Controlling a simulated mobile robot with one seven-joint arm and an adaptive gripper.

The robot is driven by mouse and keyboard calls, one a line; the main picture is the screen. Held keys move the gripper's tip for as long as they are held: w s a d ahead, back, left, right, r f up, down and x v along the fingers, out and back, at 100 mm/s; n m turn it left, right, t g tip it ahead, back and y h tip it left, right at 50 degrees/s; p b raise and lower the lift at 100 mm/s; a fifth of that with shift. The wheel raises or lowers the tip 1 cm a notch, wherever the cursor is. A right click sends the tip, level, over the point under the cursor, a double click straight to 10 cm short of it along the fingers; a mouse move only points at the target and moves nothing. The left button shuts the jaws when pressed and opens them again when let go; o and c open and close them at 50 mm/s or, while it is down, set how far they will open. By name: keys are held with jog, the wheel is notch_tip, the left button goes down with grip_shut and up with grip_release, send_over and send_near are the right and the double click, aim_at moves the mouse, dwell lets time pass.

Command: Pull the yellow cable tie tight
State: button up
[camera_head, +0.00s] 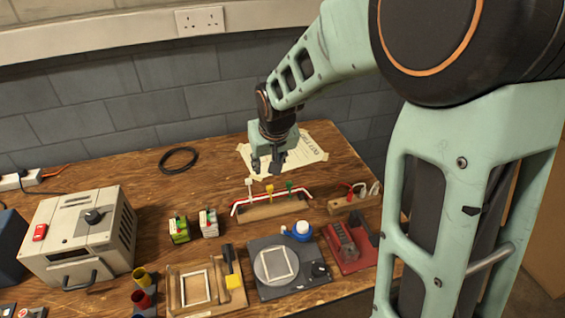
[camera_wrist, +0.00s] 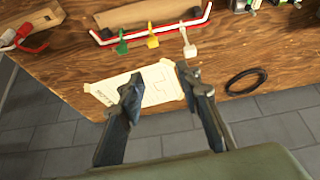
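The yellow cable tie (camera_head: 270,190) stands up from a red and white cable bundle (camera_head: 240,207) on a wooden block (camera_head: 268,213), between a white tie (camera_head: 249,187) and a green tie (camera_head: 289,187). In the wrist view the yellow tie (camera_wrist: 152,41) lies beyond my fingertips, with the green tie (camera_wrist: 121,45) to its left and the white tie (camera_wrist: 188,47) to its right. My gripper (camera_head: 266,168) is open and empty, above and behind the ties. Its two fingers (camera_wrist: 157,80) are apart and touch no tie.
A paper sheet (camera_head: 308,150) lies behind the block and a black cable ring (camera_head: 179,159) lies at the back left. A smaller wooden block with hooks (camera_head: 352,204) stands to the right. A grey device with a round plate (camera_head: 262,284) and a blue-and-white dispenser (camera_head: 301,231) stand in front.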

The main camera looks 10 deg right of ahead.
aim_at(270, 186)
jog(key=shift+m+g, duration=0.3)
jog(key=x, duration=0.3)
jog(key=d+x, duration=0.1)
jog(key=x, duration=0.3)
jog(key=s+b+x, duration=0.1)
jog(key=x, duration=0.3)
jog(key=shift+d+f, duration=0.15)
jog(key=shift+f, duration=0.2)
grip_shut()
